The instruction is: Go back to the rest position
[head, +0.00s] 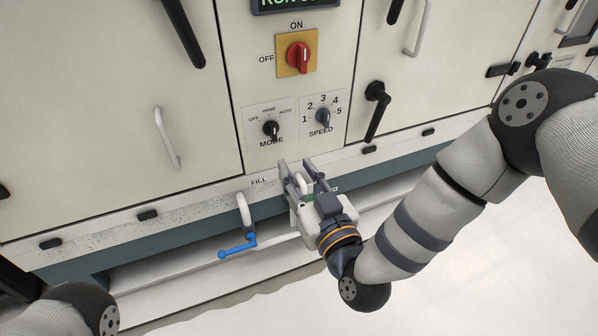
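My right gripper (297,166) is in front of the lower cabinet edge, below the MODE and SPEED knobs. Its two fingers are apart, and a pale curved pipe (301,184) shows between or behind them; I cannot tell whether they touch it. The gripper hides most of that pipe and part of a label beside it. My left gripper is out of view; only a piece of the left arm shows at the bottom left.
The cabinet front carries a red switch (299,58) pointing to ON, a MODE knob (270,129), a SPEED knob (322,117) and a black lever handle (376,110). A blue valve handle (238,247) sits below FILL. The floor (470,285) at lower right is clear.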

